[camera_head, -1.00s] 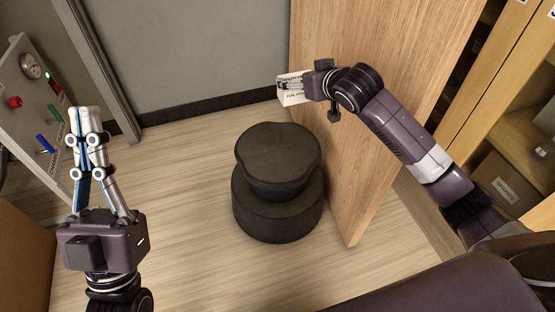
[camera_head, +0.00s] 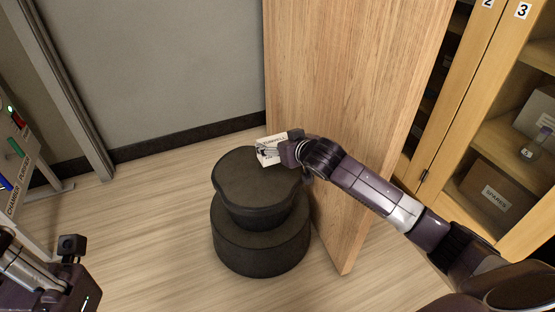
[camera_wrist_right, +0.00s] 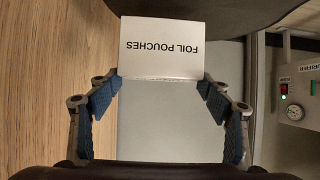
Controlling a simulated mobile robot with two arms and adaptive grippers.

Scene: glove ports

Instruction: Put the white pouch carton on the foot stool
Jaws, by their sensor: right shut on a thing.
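The white pouch carton (camera_head: 271,151) shows in the head view at the far right edge of the foot stool's seat. My right gripper (camera_wrist_right: 161,86) is shut on it, with a finger on either side in the right wrist view. There its face (camera_wrist_right: 160,48) reads "FOIL POUCHES" upside down. I cannot tell whether the carton touches the seat. The foot stool (camera_head: 250,188) is black and round, with a wider lower step. My left gripper (camera_head: 30,272) is at the lower left, its fingertips cut off by the frame.
A wooden door panel (camera_head: 350,110) stands close to the right of the stool. Shelving with a box marked "SPARES" (camera_head: 491,196) is farther right. A labelled panel (camera_head: 18,170) stands at the left. The floor (camera_head: 150,210) left of the stool is clear.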

